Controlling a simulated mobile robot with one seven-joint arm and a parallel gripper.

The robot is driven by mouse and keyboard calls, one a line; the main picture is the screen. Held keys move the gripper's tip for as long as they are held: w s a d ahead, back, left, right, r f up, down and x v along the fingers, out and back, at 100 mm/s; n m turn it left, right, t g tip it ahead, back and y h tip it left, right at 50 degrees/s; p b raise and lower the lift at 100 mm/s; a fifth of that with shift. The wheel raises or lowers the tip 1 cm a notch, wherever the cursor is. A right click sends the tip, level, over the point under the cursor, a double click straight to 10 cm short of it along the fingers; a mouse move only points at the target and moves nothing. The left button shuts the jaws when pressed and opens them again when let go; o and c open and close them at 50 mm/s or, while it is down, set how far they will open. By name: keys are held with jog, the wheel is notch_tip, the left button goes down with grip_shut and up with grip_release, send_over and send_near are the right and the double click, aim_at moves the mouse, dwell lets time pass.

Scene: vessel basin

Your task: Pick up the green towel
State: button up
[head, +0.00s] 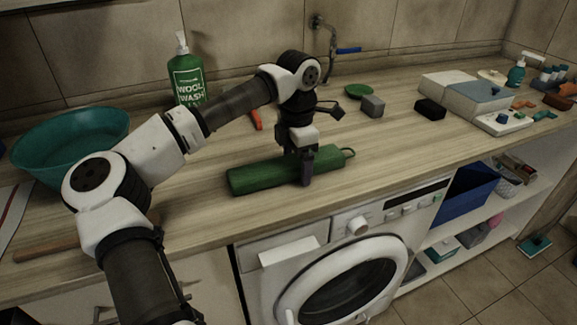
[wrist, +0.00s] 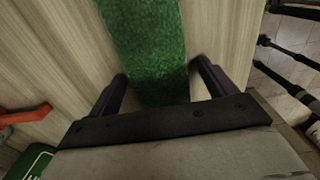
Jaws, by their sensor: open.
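The green towel (head: 262,175) is a long rolled shape with a loop at its right end. It lies on the wooden counter (head: 217,215) above the washing machine. My gripper (head: 304,172) points down over the right part of the towel. In the wrist view my gripper (wrist: 160,82) is open, with one finger on each side of the towel (wrist: 147,45). The counter shows on both sides of it. I cannot tell whether the fingers touch it.
A green wool wash bottle (head: 187,78) and a teal basin (head: 70,140) stand to the left. A grey block (head: 372,106), a green dish (head: 358,91) and a black block (head: 430,109) lie to the right. The washing machine (head: 335,265) is below the counter's front edge.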

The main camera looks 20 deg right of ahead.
jog(key=shift+c, duration=0.2)
jog(key=c, duration=1.1)
jog(key=shift+r, duration=0.1)
